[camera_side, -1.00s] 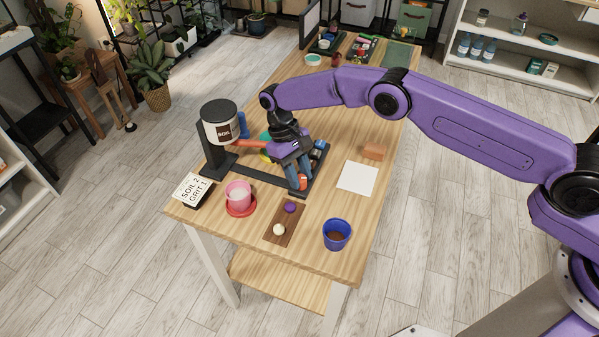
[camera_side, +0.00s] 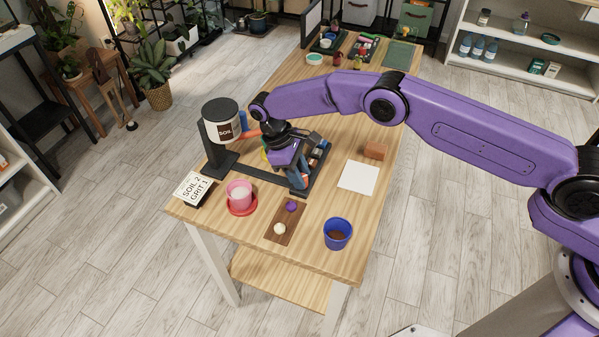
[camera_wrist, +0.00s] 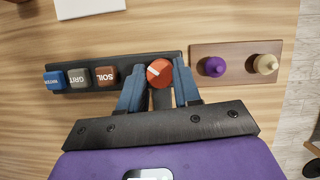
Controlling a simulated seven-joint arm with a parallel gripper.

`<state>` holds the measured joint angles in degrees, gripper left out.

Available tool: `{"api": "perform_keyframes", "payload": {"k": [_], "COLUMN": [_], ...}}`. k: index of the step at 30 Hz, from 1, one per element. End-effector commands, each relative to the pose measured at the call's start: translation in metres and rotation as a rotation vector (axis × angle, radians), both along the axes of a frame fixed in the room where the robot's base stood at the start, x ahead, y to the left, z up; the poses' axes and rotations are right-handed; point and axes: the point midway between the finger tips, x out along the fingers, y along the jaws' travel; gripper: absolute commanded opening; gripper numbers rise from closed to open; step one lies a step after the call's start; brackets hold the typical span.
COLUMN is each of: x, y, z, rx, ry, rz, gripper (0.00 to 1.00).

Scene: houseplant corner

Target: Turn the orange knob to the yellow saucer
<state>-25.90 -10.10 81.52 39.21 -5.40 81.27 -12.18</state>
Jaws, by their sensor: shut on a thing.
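The orange knob (camera_wrist: 160,73) sits at the right end of a dark panel in the wrist view. A white mark on it points toward the upper left of that view. My gripper (camera_wrist: 158,80) has its blue fingers on either side of the knob and is shut on it. In the side view my gripper (camera_side: 299,182) reaches down to the near end of the panel, and its fingers hide the knob. A small patch of yellow (camera_side: 264,155), perhaps the yellow saucer, shows behind my gripper; the rest is hidden.
WATER (camera_wrist: 54,80), GRIT (camera_wrist: 79,78) and SOIL (camera_wrist: 106,77) buttons line the panel. A wooden board with purple (camera_wrist: 214,66) and cream (camera_wrist: 265,64) knobs lies beside it. The soil dispenser (camera_side: 221,120), pink pot (camera_side: 239,192) on a red saucer, and blue pot (camera_side: 338,234) stand nearby.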

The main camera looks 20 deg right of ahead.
Motion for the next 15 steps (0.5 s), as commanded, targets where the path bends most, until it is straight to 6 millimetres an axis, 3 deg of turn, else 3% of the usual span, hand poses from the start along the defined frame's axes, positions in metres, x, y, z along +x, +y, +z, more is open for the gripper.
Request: {"api": "perform_keyframes", "payload": {"k": [9,10,11,12,15], "x": [0.0013,0.0015,0.0013,0.0012,0.0009], "y": [0.0008,0.0008,0.0008,0.0007,0.0006], "z": [0.0007,0.0006,0.0007,0.0005,0.0003], "rx": [0.004,0.004,0.004,0.003,0.002], "ry": [-0.006,-0.006,-0.006,-0.006,-0.004], "rz": [0.001,0.001,0.000,0.000,-0.001], "gripper": [0.02,0.42,0.52,0.57,0.57]}}
